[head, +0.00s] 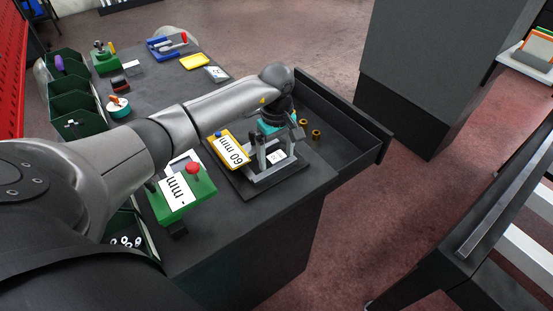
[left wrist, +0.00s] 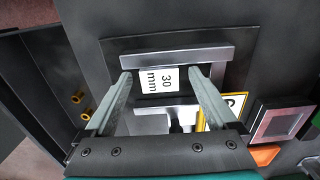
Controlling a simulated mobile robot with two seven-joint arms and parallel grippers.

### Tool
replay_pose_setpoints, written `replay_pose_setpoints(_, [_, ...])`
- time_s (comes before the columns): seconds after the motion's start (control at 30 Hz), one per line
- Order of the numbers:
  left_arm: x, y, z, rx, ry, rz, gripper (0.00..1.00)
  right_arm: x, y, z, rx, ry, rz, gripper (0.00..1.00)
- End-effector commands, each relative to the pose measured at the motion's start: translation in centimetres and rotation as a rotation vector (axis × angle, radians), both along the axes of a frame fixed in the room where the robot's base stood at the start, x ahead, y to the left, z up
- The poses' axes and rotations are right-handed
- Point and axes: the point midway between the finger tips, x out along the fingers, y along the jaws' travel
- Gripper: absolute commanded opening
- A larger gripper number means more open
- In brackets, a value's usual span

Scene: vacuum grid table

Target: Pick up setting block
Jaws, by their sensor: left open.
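A small block with a white "30 mm" label, which looks like the setting block (left wrist: 158,80), lies within a grey metal frame (left wrist: 180,58) on a dark plate. In the head view the white label (head: 277,157) shows partly behind my fingers. My left gripper (head: 277,145) is above the frame, pointing down. In the left wrist view its two fingers (left wrist: 160,74) are apart, one on each side of the label. I cannot tell whether they touch the block. My right gripper is not in view.
A yellow "60 mm" tag (head: 231,149) is beside the frame. A green "mm" fixture with a red knob (head: 193,168) stands nearer. An open drawer (head: 340,130) with brass-coloured pieces (head: 316,134) is to the right. Green bins (head: 76,100) line the far left.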

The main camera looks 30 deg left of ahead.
Motion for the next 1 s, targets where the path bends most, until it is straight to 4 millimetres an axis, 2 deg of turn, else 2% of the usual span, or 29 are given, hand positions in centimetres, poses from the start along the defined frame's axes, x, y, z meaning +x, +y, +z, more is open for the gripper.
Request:
replay_pose_setpoints(0.07, [0.01, 0.01, 0.05, 0.0, 0.0, 0.0, 0.87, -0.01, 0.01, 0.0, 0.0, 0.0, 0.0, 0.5])
replay_pose_setpoints(0.83, [0.03, 0.02, 0.1, 0.0, -0.001, 0.001, 0.0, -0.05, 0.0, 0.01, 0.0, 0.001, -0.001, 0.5])
replay_pose_setpoints(1.0, [0.07, 0.03, 0.15, 0.0, -0.002, 0.001, 0.0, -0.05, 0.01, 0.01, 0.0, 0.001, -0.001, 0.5])
